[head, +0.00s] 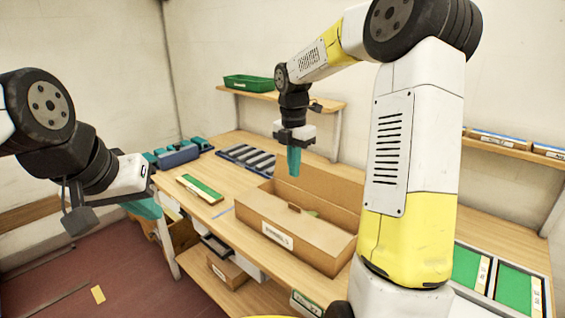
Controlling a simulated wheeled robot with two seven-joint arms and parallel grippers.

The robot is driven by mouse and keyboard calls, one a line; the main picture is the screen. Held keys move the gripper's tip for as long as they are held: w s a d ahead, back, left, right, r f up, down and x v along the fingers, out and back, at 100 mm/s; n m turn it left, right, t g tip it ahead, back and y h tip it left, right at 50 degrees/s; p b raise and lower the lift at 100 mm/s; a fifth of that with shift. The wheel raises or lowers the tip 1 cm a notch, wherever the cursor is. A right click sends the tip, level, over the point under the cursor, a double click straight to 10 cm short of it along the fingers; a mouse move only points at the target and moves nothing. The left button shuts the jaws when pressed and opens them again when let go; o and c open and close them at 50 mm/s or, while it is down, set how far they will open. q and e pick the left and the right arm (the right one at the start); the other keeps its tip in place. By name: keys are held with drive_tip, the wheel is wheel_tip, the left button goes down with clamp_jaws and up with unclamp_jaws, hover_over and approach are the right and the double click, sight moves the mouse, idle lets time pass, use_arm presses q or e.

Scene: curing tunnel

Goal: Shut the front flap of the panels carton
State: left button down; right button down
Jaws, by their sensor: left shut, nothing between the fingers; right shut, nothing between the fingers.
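The brown panels carton (330,262) stands open on the wooden workbench, with a white label on its front. Its back flap (335,187) stands up. A small darker tab or slot shows near the middle of the opening, with a bit of green inside. I cannot clearly tell the front flap from the front wall. My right gripper (293,163) points down, shut and empty, above the carton's back left area; I cannot tell whether it touches the back flap. My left gripper (146,207) is shut and empty, left of the bench and well away from the carton.
A green panel (200,189) lies left of the carton. Behind are a slotted grey rack (247,158) and blue items (178,155). A green bin (248,83) sits on the back shelf. Trays with green panels (468,268) are at right. My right arm hides the bench's right part.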

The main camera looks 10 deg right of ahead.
hover_over(288, 213)
drive_tip(key=w+d, duration=0.1)
drive_tip(key=d, duration=0.1)
wheel_tip(288, 213, down, 10)
drive_tip(key=shift+r, duration=0.1)
